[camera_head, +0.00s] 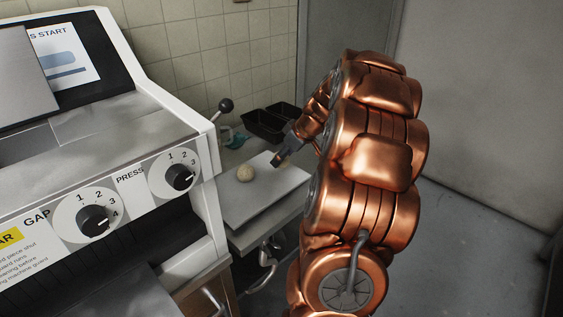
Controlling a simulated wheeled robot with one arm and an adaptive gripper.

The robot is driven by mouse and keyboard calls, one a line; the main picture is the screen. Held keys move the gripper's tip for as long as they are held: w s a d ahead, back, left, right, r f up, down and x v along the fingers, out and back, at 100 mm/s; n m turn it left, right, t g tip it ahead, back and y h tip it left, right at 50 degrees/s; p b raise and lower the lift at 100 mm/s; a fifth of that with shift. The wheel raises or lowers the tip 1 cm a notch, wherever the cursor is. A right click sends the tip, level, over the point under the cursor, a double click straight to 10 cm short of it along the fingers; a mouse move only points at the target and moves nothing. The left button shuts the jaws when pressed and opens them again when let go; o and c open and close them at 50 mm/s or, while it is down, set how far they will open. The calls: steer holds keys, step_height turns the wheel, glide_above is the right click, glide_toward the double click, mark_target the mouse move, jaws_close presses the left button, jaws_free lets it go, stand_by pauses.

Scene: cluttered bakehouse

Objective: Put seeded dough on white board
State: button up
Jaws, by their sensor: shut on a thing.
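The white board (262,200) lies on a metal bench to the right of the machine, in the middle of the view. A round pale dough ball (245,173) rests on its far left part. It looks faintly speckled, but it is too small to tell whether it is seeded. My gripper (276,162) is over the far right part of the board, to the right of this ball, with a visible gap between them. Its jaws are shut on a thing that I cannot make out. My copper arm hides the area to the right.
A large machine with dials (95,219) fills the left; its black-knobbed lever (225,105) sticks out towards the bench. Dark trays (268,124) stand behind the board by the tiled wall. A teal item (237,141) lies near them. Open floor (465,250) shows at right.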

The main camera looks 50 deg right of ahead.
mark_target(281, 164)
steer(key=shift+w+d, duration=0.15)
steer(key=shift+w, duration=0.3)
steer(key=shift+w+f+p, duration=0.1)
steer(key=shift+f+p, duration=0.1)
steer(key=shift+p, duration=0.1)
step_height(281, 164, down, 3)
steer(key=shift+r+p, duration=0.1)
steer(key=shift+p, duration=0.3)
steer(key=shift+f+b, duration=0.35)
steer(key=shift+f, duration=0.05)
steer(key=o, duration=0.9)
steer(key=shift+r, duration=0.1)
steer(key=shift+c, duration=0.2)
